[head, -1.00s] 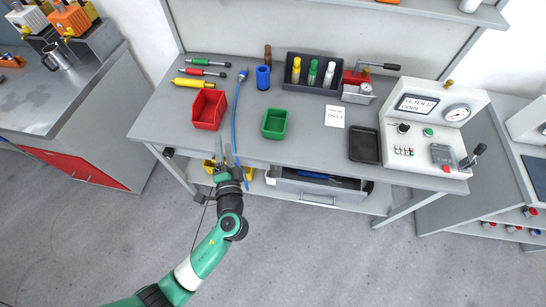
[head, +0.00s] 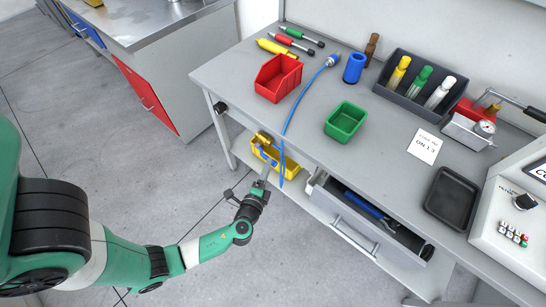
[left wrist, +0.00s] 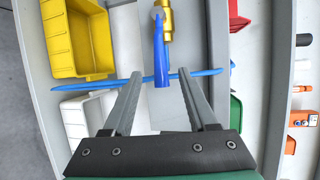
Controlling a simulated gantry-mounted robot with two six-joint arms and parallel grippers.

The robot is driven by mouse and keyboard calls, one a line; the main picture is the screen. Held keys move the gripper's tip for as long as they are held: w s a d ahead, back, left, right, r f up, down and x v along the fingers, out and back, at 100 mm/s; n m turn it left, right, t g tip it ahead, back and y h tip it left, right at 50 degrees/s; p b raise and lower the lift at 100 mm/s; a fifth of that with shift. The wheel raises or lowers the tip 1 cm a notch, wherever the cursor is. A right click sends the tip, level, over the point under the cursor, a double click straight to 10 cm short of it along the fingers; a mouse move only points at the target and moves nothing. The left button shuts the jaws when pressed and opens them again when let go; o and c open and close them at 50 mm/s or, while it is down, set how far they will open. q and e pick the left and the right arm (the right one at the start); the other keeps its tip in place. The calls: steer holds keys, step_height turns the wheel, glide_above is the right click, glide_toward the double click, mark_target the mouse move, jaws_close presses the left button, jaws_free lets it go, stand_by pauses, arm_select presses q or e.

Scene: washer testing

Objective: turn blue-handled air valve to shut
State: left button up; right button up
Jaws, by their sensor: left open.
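The air valve has a brass body (left wrist: 167,22) and a blue handle (left wrist: 162,62), seen near the top middle of the left wrist view. The handle points down the picture, toward my gripper. In the head view the brass valve (head: 261,138) is small, at the table's front edge above a yellow bin. My left gripper (head: 264,179) is open in front of the table. In the left wrist view its fingers (left wrist: 156,82) stand on either side of the handle's lower end, with gaps on both sides. My right gripper is not in view.
A blue hose (head: 290,120) hangs over the table edge and crosses behind my fingers in the wrist view. A yellow bin (head: 290,165) sits below the tabletop. An open drawer (head: 375,235) juts out to the right. Red (head: 277,82) and green (head: 346,122) bins stand above.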

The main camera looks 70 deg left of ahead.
mark_target(266, 156)
arm_select(q)
steer(key=b+x, duration=0.1)
steer(key=x, duration=0.6)
steer(key=shift+w+a, duration=0.1)
steer(key=shift+w, duration=0.05)
jaws_close()
stand_by(1.1)
